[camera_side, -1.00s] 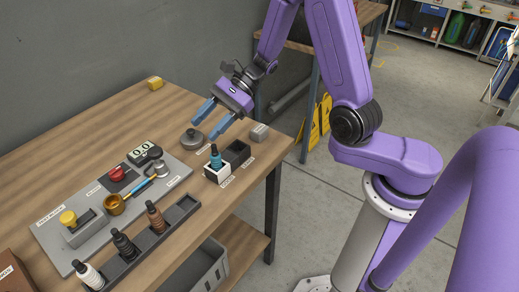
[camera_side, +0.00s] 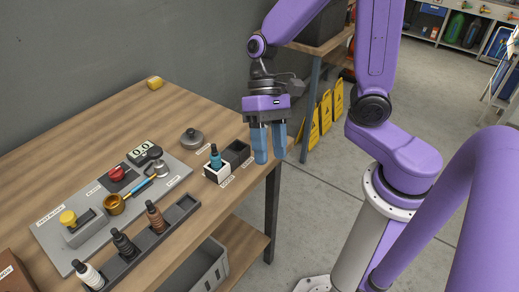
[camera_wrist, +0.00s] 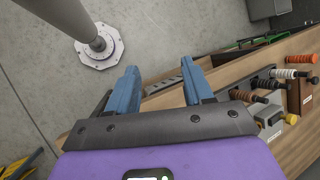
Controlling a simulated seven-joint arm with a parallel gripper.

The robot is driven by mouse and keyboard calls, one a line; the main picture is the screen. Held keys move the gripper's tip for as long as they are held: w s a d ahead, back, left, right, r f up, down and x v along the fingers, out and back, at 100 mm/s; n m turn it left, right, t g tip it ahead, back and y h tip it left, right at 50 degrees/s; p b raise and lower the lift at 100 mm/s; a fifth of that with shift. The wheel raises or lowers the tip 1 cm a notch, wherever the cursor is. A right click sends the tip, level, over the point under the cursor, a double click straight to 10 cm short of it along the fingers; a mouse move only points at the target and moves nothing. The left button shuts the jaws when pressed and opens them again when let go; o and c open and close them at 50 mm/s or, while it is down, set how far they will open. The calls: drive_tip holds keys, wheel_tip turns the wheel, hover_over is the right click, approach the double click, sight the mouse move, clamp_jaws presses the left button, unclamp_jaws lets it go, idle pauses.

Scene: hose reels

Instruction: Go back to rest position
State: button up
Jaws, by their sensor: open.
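My gripper (camera_side: 268,158) is purple with two blue fingers and hangs pointing down at the right end of the workbench. Its fingers are apart with nothing between them. In the wrist view the open fingers (camera_wrist: 158,88) show above the floor and the bench edge. The wooden workbench (camera_side: 115,128) carries a grey board (camera_side: 60,238) with a red button, a yellow button and a small display. The wrist view also shows the bench (camera_wrist: 240,72) at the right.
A teal bottle (camera_side: 215,157) stands in the white part of a two-part holder (camera_side: 236,152) close left of my gripper. Several bottles stand in a dark rack (camera_side: 178,217). Yellow floor signs (camera_side: 326,112) stand behind.

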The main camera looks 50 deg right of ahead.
drive_tip(key=s+d+r+n+t+h, duration=0.2)
drive_tip(key=s+d+n+t+h, duration=0.2)
drive_tip(key=n, duration=0.9)
drive_tip(key=shift+s+d+r+n+t, duration=0.15)
drive_tip(key=shift+s+d+n+t, duration=0.25)
drive_tip(key=shift+s+d, duration=1.85)
drive_tip(key=shift+s+a, duration=0.4)
drive_tip(key=shift+a, duration=0.05)
